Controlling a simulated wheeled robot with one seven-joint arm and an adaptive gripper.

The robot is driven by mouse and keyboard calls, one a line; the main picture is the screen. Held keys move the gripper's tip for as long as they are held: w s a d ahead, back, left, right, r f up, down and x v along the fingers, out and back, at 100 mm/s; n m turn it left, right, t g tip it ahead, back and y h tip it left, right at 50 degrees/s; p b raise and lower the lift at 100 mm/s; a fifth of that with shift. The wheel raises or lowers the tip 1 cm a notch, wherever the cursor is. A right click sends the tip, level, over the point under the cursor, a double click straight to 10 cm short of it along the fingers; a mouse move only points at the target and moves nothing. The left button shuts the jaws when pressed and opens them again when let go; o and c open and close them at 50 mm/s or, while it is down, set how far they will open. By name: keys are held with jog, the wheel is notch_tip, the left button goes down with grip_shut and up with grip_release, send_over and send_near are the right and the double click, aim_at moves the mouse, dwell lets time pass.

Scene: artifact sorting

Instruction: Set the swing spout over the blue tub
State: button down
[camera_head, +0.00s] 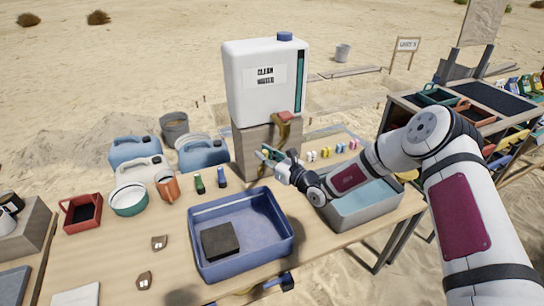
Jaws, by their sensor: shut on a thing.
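The swing spout (282,132) is a brass-coloured tap with a red top, low on the front of the white water tank (250,90). My gripper (267,155) is shut at the spout's lower part. The gripper hides the spout's outlet, so its exact direction is hard to tell. The blue tub (204,268) stands on the table in front of the tank, below and to the left of my gripper. A dark block (219,241) lies in it. A grey tub (345,226) holding pale blue water stands to the right, below my forearm.
The tank rests on a grey block (248,150). Two brown sherds (159,242) lie near the blue tub. Small coloured items (325,153) lie behind my gripper.

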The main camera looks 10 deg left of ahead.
jog(key=shift+a, duration=0.55)
jog(key=c, duration=1.5)
grip_release()
jog(key=shift+w, duration=0.1)
jog(key=shift+d, duration=0.25)
jog(key=v, duration=1.1)
jog(key=shift+s+d, duration=0.25)
